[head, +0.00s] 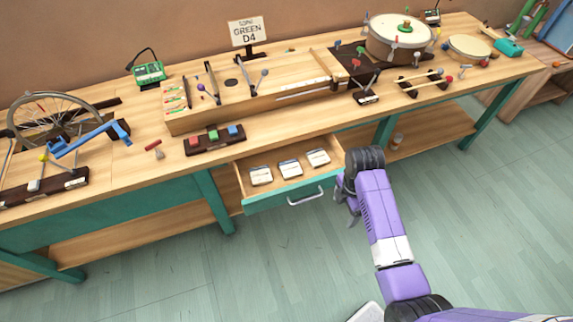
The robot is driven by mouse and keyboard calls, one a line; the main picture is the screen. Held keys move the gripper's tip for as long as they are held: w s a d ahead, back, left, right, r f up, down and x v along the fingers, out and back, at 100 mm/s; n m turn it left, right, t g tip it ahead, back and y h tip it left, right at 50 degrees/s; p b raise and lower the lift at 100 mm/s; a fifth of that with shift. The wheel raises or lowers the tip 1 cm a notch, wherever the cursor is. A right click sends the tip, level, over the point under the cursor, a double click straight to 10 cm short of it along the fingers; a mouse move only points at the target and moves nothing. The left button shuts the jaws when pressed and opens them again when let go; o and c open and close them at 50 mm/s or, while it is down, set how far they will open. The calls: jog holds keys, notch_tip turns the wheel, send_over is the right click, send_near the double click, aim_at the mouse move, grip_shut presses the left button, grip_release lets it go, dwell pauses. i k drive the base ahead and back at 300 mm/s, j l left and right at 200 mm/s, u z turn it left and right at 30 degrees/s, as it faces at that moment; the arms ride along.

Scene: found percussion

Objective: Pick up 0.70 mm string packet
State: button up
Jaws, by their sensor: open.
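Three small pale packets lie side by side in an open drawer (262,203) under the bench: a left packet (261,177), a middle packet (290,169) and a right packet (318,158). Their labels are too small to read, so I cannot tell which is the 0.70 mm string packet. My gripper (352,208) is open, to the right of the drawer and apart from the packets. My purple arm reaches up to it from the lower right.
The green drawer front with its metal handle (306,197) juts out from the bench (140,190). Above the drawer stands a dark block with coloured buttons (214,139). A long wooden string box (250,108) lies behind it. The green floor (480,200) in front is mostly clear.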

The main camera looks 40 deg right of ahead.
aim_at(289, 170)
jog(key=i, duration=0.9)
